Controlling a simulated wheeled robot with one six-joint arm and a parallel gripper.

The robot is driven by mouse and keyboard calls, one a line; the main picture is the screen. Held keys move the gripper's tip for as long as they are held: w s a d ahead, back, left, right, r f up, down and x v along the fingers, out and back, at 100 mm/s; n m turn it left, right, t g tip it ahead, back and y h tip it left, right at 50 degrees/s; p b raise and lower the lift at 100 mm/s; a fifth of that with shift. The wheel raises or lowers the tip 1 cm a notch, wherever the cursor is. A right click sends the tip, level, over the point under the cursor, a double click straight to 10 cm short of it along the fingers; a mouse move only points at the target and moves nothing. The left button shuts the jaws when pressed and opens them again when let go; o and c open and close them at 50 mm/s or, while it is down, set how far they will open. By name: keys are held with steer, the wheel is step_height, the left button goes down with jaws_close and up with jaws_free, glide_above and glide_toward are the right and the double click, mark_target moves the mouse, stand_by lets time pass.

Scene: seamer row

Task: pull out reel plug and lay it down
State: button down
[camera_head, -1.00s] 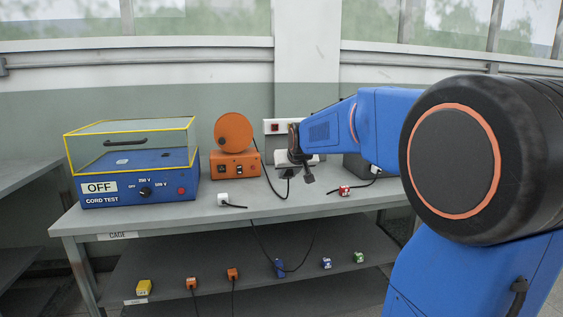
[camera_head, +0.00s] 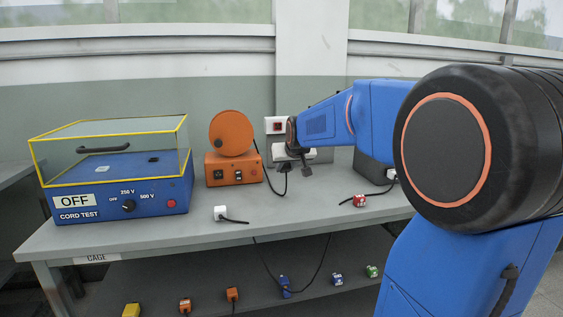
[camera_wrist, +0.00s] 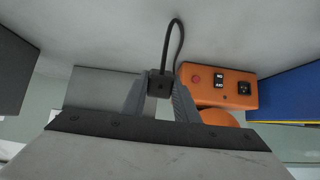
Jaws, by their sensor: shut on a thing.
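The orange reel (camera_head: 231,133) stands on its orange box (camera_head: 235,170) on the table, left of my gripper. Its black cable (camera_head: 269,182) loops down to the tabletop and up to my gripper (camera_head: 286,163). In the wrist view the black reel plug (camera_wrist: 160,85) sits between the two fingertips of my gripper (camera_wrist: 160,92), which is shut on it. The cable (camera_wrist: 171,45) curves away from the plug. A white wall unit with a red switch (camera_head: 278,127) is just behind my gripper.
The blue cord test box (camera_head: 125,190) with its yellow-edged clear cover is at left, marked OFF. A white plug (camera_head: 220,213) and a red plug (camera_head: 359,201) lie on the table. Several coloured plugs are on the lower shelf. The front middle of the tabletop (camera_head: 290,212) is clear.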

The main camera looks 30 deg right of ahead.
steer(key=shift+w+d+f, duration=0.1)
steer(key=shift+w, duration=0.25)
steer(key=shift+f, duration=3.4)
steer(key=c, duration=1.3)
jaws_free()
steer(key=shift+s+r, duration=0.1)
steer(key=v, duration=1.7)
